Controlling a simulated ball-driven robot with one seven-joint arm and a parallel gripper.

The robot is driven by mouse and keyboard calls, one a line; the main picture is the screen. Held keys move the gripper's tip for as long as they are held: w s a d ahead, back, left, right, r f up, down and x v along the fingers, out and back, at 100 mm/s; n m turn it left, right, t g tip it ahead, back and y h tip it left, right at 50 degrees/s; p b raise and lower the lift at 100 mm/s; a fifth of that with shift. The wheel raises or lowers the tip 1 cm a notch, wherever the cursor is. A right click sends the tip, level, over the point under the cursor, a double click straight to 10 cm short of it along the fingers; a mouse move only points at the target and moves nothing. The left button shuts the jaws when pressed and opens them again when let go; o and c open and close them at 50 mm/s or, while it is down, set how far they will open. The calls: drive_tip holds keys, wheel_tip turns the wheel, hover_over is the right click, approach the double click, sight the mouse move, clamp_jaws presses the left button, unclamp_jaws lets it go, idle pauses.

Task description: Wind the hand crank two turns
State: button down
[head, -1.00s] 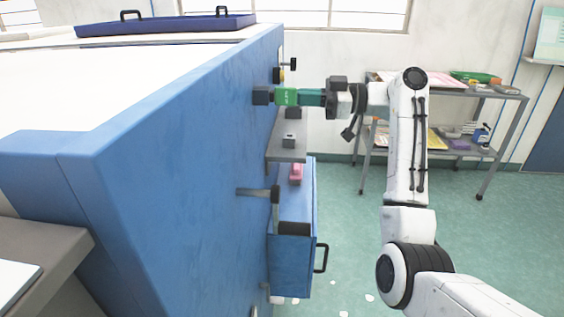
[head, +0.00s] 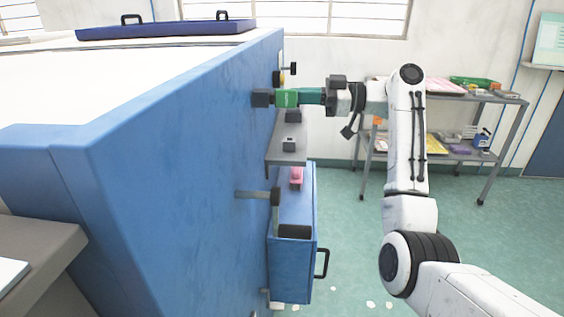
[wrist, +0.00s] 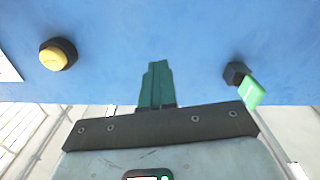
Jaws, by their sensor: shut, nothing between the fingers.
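My gripper (wrist: 157,85) is shut and empty, its dark green fingers pointing at the blue side panel (head: 190,170). Just beside it is a black hub with a green, lettered part (head: 287,98), which partly hides my fingers in the head view; in the wrist view this green part (wrist: 252,92) stands right of my fingers, apart from them.
A yellow button (wrist: 55,55) is left of my fingers. A grey shelf (head: 287,153) and a blue box with a black handle (head: 292,265) jut out below. A metal rack (head: 490,130) stands by the back wall.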

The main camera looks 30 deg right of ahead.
drive_tip(key=shift+w+d+r+b, duration=0.1)
drive_tip(key=shift+w+d+b, duration=0.25)
drive_tip(key=shift+w+d, duration=0.25)
drive_tip(key=shift+w+a, duration=0.1)
drive_tip(key=shift+w+d+r, duration=0.1)
drive_tip(key=shift+w+d, duration=0.4)
drive_tip(key=shift+w, duration=0.15)
drive_tip(key=shift+w+b, duration=0.1)
drive_tip(key=shift+b, duration=0.2)
drive_tip(key=shift+w+d+r, duration=0.1)
drive_tip(key=shift+w+d, duration=0.4)
drive_tip(key=shift+w, duration=0.1)
drive_tip(key=shift+w+d+r, duration=0.1)
drive_tip(key=shift+w+d, duration=0.4)
drive_tip(key=shift+w, duration=0.2)
